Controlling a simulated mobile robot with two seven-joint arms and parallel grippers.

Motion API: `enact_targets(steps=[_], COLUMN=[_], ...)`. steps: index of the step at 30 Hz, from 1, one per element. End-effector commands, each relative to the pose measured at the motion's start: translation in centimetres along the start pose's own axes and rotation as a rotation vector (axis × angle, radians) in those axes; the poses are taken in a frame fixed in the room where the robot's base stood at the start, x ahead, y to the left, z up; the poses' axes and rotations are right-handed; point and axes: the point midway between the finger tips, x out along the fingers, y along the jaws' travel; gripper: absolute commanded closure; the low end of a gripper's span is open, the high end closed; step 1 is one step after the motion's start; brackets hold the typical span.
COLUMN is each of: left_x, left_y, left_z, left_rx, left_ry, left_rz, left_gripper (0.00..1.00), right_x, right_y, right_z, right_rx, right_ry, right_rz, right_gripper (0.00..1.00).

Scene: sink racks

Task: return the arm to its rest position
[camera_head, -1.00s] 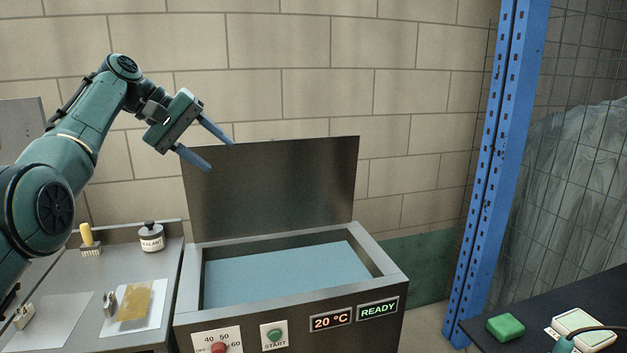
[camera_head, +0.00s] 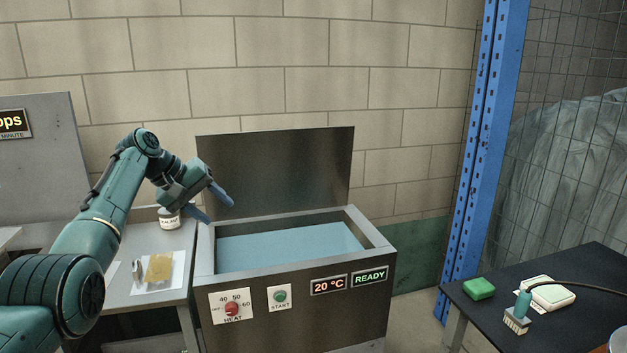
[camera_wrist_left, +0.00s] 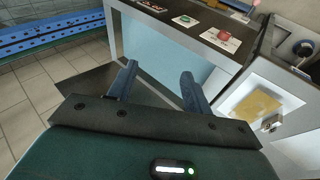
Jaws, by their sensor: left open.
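My left gripper (camera_head: 215,202) is open and empty. In the head view it hangs in the air in front of the tank's raised lid, near the left rim of the tank. Its two blue fingers stand apart in the left wrist view (camera_wrist_left: 160,82), with nothing between them. My left arm comes in from the lower left, bent at the elbow. My right gripper is in neither view.
The heated tank (camera_head: 376,240) holds blue liquid; its lid (camera_head: 290,165) stands open. Left bench: a sealant jar (camera_head: 169,222) and a yellow piece (camera_head: 159,267) on white sheet. Right table: a green block (camera_head: 479,288), a white device (camera_head: 548,292), a corded brush (camera_head: 517,318). A blue post (camera_head: 478,150) stands between.

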Motion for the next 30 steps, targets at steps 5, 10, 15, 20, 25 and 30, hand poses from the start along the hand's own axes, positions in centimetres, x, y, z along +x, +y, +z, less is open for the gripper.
enact_targets(steps=[5, 10, 15, 20, 25, 30], left_x=[7.6, 14.2, 18.8, 21.1, 21.4, 19.3], left_y=[-7.5, -14.6, -20.1, -23.4, -24.9, -24.1], left_z=[2.0, 6.5, 13.2, 20.9, 30.0, 38.8], left_rx=[0.044, 0.138, 0.261, 0.387, 0.518, 0.629], left_ry=[0.088, 0.176, 0.246, 0.299, 0.352, 0.408], left_rz=[-0.111, -0.216, -0.287, -0.317, -0.312, -0.275], left_gripper=[0.50, 0.50, 0.50, 0.50, 0.50, 0.50], right_x=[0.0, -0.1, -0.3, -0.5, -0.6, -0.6], right_y=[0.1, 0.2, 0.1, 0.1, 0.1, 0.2], right_z=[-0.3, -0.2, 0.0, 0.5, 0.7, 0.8], right_rx=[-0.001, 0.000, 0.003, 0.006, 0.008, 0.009], right_ry=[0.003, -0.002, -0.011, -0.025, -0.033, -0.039], right_rz=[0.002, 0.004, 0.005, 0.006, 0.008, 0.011], right_gripper=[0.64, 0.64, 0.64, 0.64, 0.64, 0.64])
